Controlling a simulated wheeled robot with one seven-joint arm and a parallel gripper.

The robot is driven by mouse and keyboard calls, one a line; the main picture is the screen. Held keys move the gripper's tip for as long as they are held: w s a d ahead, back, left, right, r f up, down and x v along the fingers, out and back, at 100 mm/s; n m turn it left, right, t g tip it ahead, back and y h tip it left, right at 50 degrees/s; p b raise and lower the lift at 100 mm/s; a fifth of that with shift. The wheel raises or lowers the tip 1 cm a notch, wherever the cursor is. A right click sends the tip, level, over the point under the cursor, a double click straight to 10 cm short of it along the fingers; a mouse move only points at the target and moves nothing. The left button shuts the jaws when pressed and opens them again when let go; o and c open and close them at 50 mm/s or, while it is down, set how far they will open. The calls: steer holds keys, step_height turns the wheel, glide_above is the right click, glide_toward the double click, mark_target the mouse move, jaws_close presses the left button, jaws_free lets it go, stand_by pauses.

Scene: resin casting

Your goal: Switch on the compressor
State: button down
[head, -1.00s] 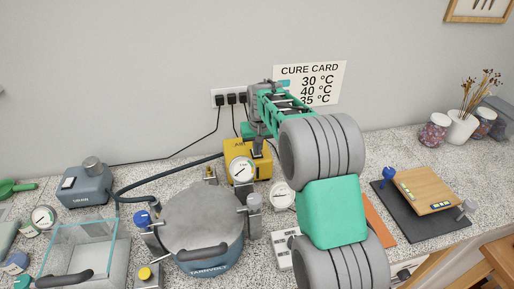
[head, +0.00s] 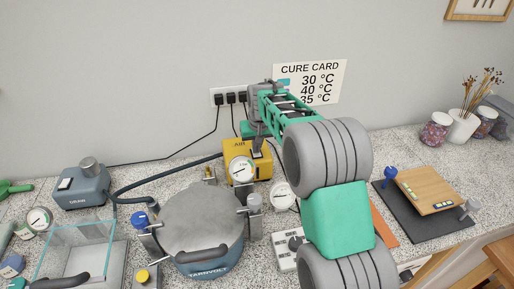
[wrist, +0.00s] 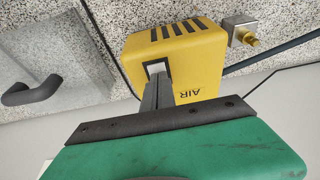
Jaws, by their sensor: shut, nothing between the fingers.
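The compressor is a yellow box marked AIR (head: 262,172) at the back of the counter, below the wall sockets. It also fills the upper middle of the wrist view (wrist: 197,68). A pale rocker switch in a dark frame (wrist: 157,66) sits on its top face. My gripper (wrist: 157,80) is shut and empty, its dark fingertips right at the switch. Whether they touch it, and which way the rocker is tipped, I cannot tell. In the head view my gripper (head: 258,143) is over the compressor's top, and the switch is hidden there.
A lidded pressure pot (head: 203,215) and a round gauge (head: 241,170) stand in front of the compressor. A blue-grey box (head: 80,187) and a glass-walled chamber (head: 80,250) are at left. A wooden board on a dark mat (head: 430,190) is at right.

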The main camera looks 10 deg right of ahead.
mark_target(257, 155)
steer(key=shift+w+r, duration=0.1)
steer(key=shift+w, duration=0.05)
steer(key=p+v, duration=0.2)
steer(key=v, duration=0.1)
steer(key=w+p+v, duration=0.1)
steer(key=v, duration=0.1)
steer(key=shift+r, duration=0.1)
steer(key=s+r+b, duration=0.3)
steer(key=s+r, duration=0.1)
steer(key=r, duration=0.3)
steer(key=shift+s+r, duration=0.35)
steer(key=shift+r, duration=0.05)
steer(key=s+d+f, duration=0.1)
steer(key=s+f, duration=0.2)
steer(key=s, duration=1.1)
steer(key=s+d+f, duration=0.1)
steer(key=s+f, duration=0.3)
steer(key=s, duration=1)
steer(key=shift+d+t, duration=0.2)
steer(key=shift+t, duration=0.2)
